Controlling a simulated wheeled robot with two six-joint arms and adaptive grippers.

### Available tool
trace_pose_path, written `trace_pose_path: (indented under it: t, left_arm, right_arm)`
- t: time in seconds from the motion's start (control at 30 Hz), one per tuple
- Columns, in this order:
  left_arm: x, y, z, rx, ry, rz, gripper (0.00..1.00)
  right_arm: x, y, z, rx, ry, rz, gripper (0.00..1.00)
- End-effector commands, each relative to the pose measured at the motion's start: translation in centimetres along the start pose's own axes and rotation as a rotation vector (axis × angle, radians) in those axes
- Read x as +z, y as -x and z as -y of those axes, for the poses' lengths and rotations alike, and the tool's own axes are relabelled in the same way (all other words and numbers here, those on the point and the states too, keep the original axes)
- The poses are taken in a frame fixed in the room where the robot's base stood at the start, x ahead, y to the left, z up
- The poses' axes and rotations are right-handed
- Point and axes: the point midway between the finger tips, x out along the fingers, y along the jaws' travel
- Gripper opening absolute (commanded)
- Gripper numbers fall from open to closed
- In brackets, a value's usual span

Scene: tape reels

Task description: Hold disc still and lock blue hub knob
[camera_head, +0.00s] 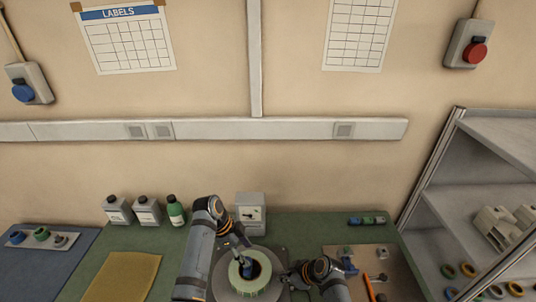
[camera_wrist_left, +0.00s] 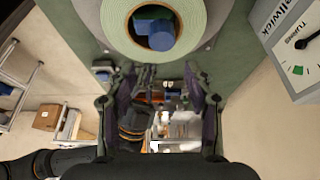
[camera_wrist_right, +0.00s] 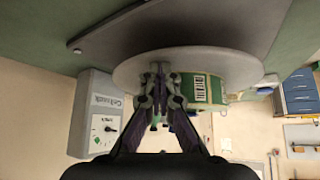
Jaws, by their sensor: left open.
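The reel stands on the green bench, with a grey disc (camera_head: 224,283) below a pale green tape roll (camera_head: 237,281). The blue hub knob (camera_head: 248,270) is in the dark centre; it shows larger in the left wrist view (camera_wrist_left: 162,36). My left gripper (camera_wrist_left: 170,76) is open and empty beside the roll, its fingers apart from the knob. My right gripper (camera_wrist_right: 162,72) is at the rim of the disc (camera_wrist_right: 130,70), fingertips close together. Whether the rim is pinched between them is hard to tell. The right fingers hide part of the roll.
A grey dial box (camera_head: 250,209) stands behind the reel. Several bottles (camera_head: 176,210) and a yellow mat (camera_head: 122,277) are to the left. A tool board (camera_head: 358,262) lies right, near the shelf rack (camera_head: 470,180).

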Motion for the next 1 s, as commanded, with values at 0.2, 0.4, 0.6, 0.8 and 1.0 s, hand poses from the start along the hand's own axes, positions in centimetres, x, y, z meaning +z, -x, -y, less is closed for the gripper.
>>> trace_pose_path:
  t: [0.2, 0.4, 0.6, 0.8, 1.0]
  left_arm:
    - [0.3, -0.7, 0.0, -0.002, 0.007, -0.001, 0.53]
    - [1.2, -2.8, 0.0, -0.001, 0.005, -0.001, 0.53]
    - [1.7, -4.0, 0.0, -0.001, 0.004, 0.0, 0.53]
    - [1.7, -4.1, 0.0, -0.001, 0.004, 0.0, 0.53]
    - [1.7, -4.2, -0.1, -0.054, 0.128, -0.001, 0.53]
  right_arm:
    - [0.4, -0.3, 0.4, -0.009, -0.004, 0.006, 0.0]
    - [0.4, -0.3, 0.4, -0.008, -0.004, 0.006, 0.0]
    - [0.4, -0.3, 0.3, -0.008, -0.004, 0.006, 0.0]
    - [0.4, -0.3, 0.3, -0.008, -0.004, 0.006, 0.0]
    - [0.4, -0.3, 0.3, -0.008, -0.004, 0.006, 0.0]
